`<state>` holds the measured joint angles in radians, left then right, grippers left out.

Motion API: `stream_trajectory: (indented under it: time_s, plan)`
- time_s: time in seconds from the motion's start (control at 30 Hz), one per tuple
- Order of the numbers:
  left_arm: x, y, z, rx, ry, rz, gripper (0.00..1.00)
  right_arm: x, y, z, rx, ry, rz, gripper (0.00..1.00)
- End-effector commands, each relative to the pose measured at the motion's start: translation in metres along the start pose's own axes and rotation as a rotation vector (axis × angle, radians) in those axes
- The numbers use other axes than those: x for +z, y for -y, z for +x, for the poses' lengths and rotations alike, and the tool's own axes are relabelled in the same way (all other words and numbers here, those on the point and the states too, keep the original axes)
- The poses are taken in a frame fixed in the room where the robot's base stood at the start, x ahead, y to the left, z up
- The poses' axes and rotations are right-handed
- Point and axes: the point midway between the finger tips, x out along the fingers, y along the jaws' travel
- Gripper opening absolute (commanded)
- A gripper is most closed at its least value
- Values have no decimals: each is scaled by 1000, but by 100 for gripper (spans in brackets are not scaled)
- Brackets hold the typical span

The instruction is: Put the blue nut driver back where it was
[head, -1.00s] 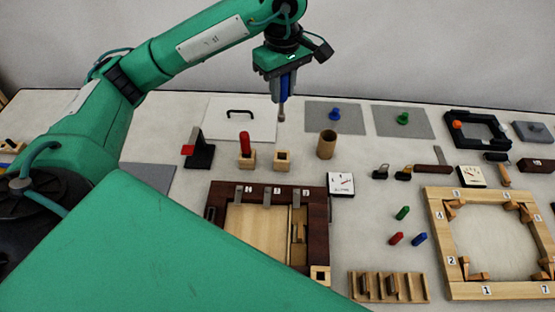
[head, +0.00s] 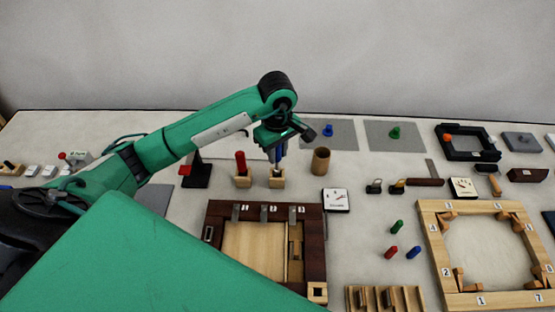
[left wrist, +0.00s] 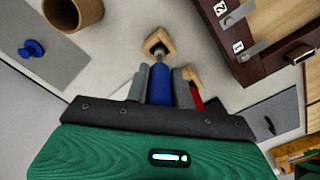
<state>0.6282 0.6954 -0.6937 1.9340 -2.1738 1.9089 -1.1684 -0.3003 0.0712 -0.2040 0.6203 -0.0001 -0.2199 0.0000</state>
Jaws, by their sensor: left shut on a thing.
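My left gripper (head: 278,153) is shut on the blue nut driver (left wrist: 160,88), gripping its blue handle. The driver points down, and its metal shaft reaches the top of a small wooden block (head: 277,182). The block also shows in the left wrist view (left wrist: 152,39), right at the shaft's tip. I cannot tell how deep the tip sits in the block. A red-handled driver (head: 240,161) stands upright in a similar block (head: 242,182) just left. Its red handle (left wrist: 197,99) is partly hidden by a finger in the left wrist view. My right gripper is not in view.
A round brown cup (head: 320,161) stands close on the right. A black stand (head: 197,173) with a red part is on the left. A dark-framed wooden tray (head: 215,225) lies in front. Grey mats (head: 345,132) with blue and green knobs lie behind.

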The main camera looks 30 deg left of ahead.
Motion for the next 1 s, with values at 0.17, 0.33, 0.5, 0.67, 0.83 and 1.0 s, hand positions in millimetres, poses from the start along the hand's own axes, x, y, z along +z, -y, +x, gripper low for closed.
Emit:
stream_trajectory:
  time_s: [0.17, 0.33, 0.5, 0.67, 0.83, 1.0]
  plan:
    - [0, 0, 12, 0, 1, -1, 0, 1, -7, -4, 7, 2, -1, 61]
    - [1, 0, 29, -3, 3, -1, 0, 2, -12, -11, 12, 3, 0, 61]
    - [0, 0, 49, -1, 0, 0, 0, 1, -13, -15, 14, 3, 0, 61]
    - [0, 0, 49, 0, -1, 0, 0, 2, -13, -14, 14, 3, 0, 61]
    - [0, 0, 53, 0, -1, 1, 0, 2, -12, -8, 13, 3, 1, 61]
    - [0, 0, 52, 0, 0, 1, 46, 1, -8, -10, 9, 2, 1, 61]
